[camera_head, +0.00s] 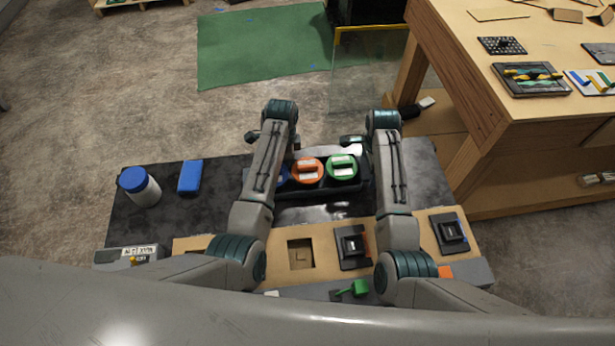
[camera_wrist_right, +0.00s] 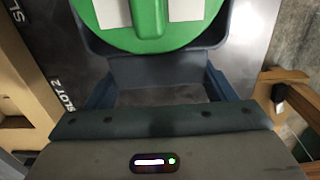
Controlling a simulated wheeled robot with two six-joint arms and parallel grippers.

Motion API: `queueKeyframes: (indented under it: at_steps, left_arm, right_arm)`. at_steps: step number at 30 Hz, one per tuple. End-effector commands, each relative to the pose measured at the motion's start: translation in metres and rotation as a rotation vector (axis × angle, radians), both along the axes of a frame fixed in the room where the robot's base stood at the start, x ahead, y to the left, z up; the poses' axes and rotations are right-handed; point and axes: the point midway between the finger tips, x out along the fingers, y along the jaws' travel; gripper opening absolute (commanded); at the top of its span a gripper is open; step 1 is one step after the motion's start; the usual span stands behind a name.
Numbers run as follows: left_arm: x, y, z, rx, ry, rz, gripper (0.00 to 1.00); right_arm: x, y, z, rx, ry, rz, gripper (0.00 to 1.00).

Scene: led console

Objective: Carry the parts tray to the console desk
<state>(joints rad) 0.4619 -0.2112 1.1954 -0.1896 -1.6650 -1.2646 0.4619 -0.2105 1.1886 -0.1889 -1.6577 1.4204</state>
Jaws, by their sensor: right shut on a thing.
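The dark parts tray (camera_head: 325,189) is over the dark top of the console desk (camera_head: 222,217), between my forearms. Whether it touches the surface is unclear. It holds an orange round part (camera_head: 308,169), a green round part (camera_head: 342,167) and a blue one (camera_head: 283,178), partly hidden by my left forearm. In the right wrist view, my right gripper (camera_wrist_right: 158,84) is shut on the tray's end wall beside the green part (camera_wrist_right: 150,28). In the head view its fingers are hidden by my forearm. My left gripper's fingers are hidden behind my left forearm, near the tray's left end.
A wooden board with dark modules (camera_head: 351,247) lies along the near edge. A wooden workbench (camera_head: 500,100) stands at right; a green mat (camera_head: 262,47) lies beyond.

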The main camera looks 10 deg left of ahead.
Motion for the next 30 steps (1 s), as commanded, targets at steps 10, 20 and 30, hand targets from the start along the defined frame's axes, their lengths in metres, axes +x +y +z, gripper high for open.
queueKeyframes:
  at_steps: [10, 20, 30]
  left_arm:
    - [0.001, 0.0, 0.005, 0.0, -0.002, 0.0, 0.0]
    - [0.001, 0.0, 0.031, 0.0, -0.002, 0.0, 0.0]
    - [0.0, 0.0, 0.052, 0.0, -0.001, 0.0, 0.0]
  right_arm:
    - [0.0, 0.0, 0.005, 0.0, -0.001, 0.0, 0.45]
    - [0.0, 0.0, 0.032, 0.0, -0.001, 0.0, 0.45]
    - [0.0, 0.0, 0.052, 0.0, -0.001, 0.0, 0.45]
